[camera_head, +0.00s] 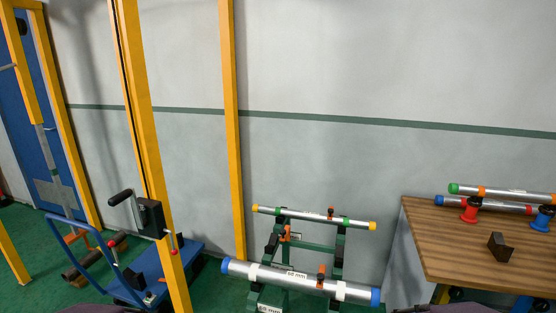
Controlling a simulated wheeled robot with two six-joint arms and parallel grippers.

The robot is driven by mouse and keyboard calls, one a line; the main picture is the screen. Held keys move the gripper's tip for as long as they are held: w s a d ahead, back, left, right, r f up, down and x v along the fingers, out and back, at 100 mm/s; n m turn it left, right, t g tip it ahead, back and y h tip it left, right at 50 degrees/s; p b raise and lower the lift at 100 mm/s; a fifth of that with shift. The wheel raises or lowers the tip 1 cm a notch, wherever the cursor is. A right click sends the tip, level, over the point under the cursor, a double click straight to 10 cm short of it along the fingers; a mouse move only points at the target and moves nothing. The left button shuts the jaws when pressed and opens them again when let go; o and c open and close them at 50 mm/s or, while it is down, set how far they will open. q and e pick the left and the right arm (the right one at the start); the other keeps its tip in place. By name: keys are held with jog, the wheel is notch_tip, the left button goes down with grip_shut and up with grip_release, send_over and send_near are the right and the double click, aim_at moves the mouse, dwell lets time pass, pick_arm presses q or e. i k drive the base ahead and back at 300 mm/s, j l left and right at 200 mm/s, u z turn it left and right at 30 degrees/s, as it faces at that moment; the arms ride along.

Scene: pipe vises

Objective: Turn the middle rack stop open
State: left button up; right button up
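A green rack (318,246) stands on the floor at the bottom centre. A thin silver pipe (305,216) with yellow ends lies across its upper part. Small orange stops show on the rack: one at the left (286,233), one by the thin pipe (331,212) and one upright at the thick pipe (321,275). I cannot tell which is the middle one or how each is turned. Neither of my grippers is in view.
A wooden table (470,240) at the right bears pipes on red and blue stands (470,209) and a dark block (500,247). Yellow posts (232,130) and a blue cart (160,275) stand left of the rack. A grey wall (400,80) is behind.

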aim_at(285, 233)
jog(key=i+j, duration=0.1)
jog(key=i, duration=0.35)
jog(key=i+j+u, duration=0.15)
jog(key=i, duration=0.3)
jog(key=i+l+z, duration=0.1)
jog(key=i, duration=0.1)
